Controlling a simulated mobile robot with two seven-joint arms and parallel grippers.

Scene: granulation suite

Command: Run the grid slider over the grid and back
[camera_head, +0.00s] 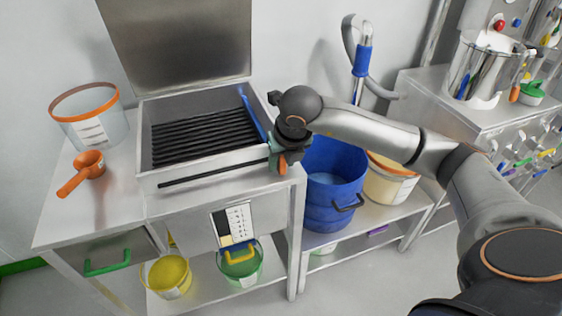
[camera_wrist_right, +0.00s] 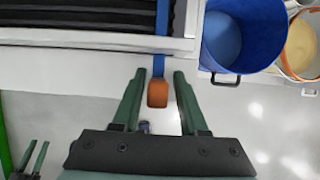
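The grid slider shows as a blue strip (camera_head: 252,113) along the right side of the dark slatted grid (camera_head: 200,134), inside a steel box. Its orange handle (camera_head: 282,165) sticks out past the box's front edge. The wrist view shows the strip (camera_wrist_right: 160,62) and handle (camera_wrist_right: 157,95) too. My right gripper (camera_wrist_right: 159,77) is open, with one green finger on each side of the handle and a visible gap to both. In the head view my right gripper (camera_head: 283,158) partly hides the handle. My left gripper (camera_wrist_right: 38,144) shows small at the wrist view's lower left, fingers apart and empty.
A steel lid (camera_head: 180,38) stands raised behind the box. An orange scoop (camera_head: 82,172) and a clear orange-rimmed tub (camera_head: 90,122) stand at the left. A blue bucket (camera_head: 332,195) is close on the right. A dark rod (camera_head: 213,167) runs along the box front.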

